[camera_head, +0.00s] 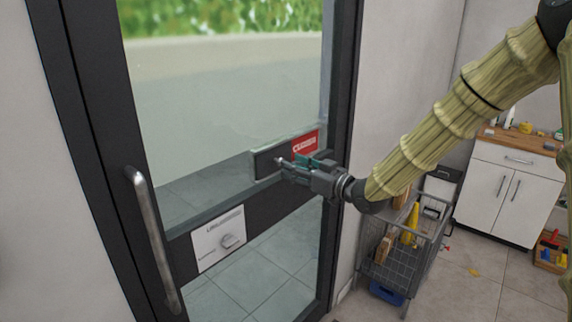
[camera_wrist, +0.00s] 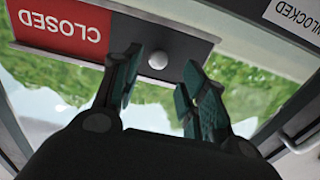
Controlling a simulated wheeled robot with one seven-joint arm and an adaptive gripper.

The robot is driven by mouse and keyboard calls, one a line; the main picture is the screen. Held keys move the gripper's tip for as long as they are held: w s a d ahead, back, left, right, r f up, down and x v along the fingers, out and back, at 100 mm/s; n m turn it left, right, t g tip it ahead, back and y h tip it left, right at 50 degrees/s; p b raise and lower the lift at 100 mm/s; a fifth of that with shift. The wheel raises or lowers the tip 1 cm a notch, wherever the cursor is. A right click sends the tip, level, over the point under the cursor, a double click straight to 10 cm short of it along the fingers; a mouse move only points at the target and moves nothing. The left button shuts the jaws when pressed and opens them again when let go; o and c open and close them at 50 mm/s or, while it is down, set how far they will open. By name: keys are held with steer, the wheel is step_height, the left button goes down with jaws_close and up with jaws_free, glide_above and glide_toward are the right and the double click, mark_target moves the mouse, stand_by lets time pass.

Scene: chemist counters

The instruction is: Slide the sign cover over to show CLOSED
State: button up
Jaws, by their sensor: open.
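The sign hangs on the glass door. Its red CLOSED panel (camera_head: 306,143) shows on the right in the head view, and its dark sliding cover (camera_head: 266,163) is on the left. In the wrist view the picture is upside down: the red CLOSED panel (camera_wrist: 62,24) is at left with its whole word readable, and the dark cover (camera_wrist: 185,45) lies beside it. A pale round knob (camera_wrist: 157,60) sits on the cover. My gripper (camera_wrist: 162,62) is open, its fingers either side of the knob with gaps visible. In the head view my gripper (camera_head: 282,160) is at the cover's front.
A wire cart (camera_head: 400,262) stands to the right, under my arm. A white cabinet (camera_head: 508,190) is farther right.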

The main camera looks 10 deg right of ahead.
steer(key=v, duration=0.7)
stand_by(0.3)
steer(key=s+a+f+m+g+h, duration=0.15)
steer(key=s+f, duration=0.25)
steer(key=f, duration=0.7)
steer(key=s+f+m+g+h, duration=0.2)
steer(key=s+f+g+h, duration=0.15)
steer(key=f, duration=0.85)
steer(key=s+a+f+m+g+h, duration=0.15)
steer(key=s+f, duration=0.35)
steer(key=f, duration=0.6)
steer(key=s+f+m+g+h, duration=0.1)
steer(key=s+f+g, duration=0.1)
steer(key=s+f, duration=0.4)
steer(key=s+d+f+g+h, duration=0.1)
steer(key=s+f+g, duration=0.2)
steer(key=s+f, duration=0.4)
steer(key=s+d+f+m+g+h, duration=0.1)
steer(key=s+f, duration=0.5)
steer(key=s, duration=1.3)
steer(key=shift+f+m+g+h, duration=0.3)
steer(key=shift+g+h, duration=0.25)
steer(key=shift+g, duration=0.5)
